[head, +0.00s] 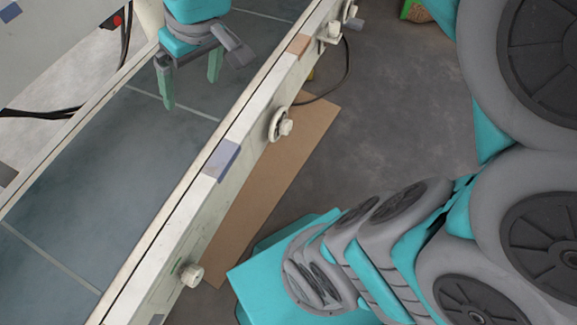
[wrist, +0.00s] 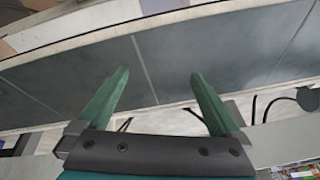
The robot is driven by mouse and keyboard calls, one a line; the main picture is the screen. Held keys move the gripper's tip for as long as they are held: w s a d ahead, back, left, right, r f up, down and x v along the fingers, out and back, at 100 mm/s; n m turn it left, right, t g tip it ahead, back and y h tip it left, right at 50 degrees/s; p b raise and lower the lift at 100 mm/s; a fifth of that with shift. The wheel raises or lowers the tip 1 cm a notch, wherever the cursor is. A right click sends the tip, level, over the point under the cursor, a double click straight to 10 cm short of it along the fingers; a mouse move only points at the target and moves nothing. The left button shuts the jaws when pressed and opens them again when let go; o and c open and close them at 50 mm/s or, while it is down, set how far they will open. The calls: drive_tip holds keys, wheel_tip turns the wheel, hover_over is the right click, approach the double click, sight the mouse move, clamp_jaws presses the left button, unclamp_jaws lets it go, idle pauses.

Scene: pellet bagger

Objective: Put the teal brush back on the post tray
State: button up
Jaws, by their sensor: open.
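My gripper (head: 191,92) is open and empty at the upper left of the head view, above a grey-blue conveyor belt (head: 75,180). I cannot make out the teal brush or the post tray in either view. A small grey-green rounded thing (wrist: 309,98) is cut off by the right edge of the wrist view; I cannot tell what it is.
A white side rail (head: 250,117) with several knobs borders the belt. A brown sheet (head: 265,205) lies on the grey floor (head: 400,110) beside it. Black cables (head: 45,113) hang beyond the far rail. Part of a green and brown object (head: 414,11) shows at the top.

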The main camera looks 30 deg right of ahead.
drive_tip(key=s+d+f+m+g+h, duration=0.1)
drive_tip(key=s+d+f+g, duration=0.1)
drive_tip(key=s+f, duration=0.3)
drive_tip(key=s+d+f+m+g+h, duration=0.1)
drive_tip(key=s+d+f, duration=0.4)
drive_tip(key=s, duration=0.8)
drive_tip(key=shift+s+d+f+m+g, duration=0.25)
drive_tip(key=shift+f+m+g, duration=0.25)
drive_tip(key=shift+m+g, duration=0.3)
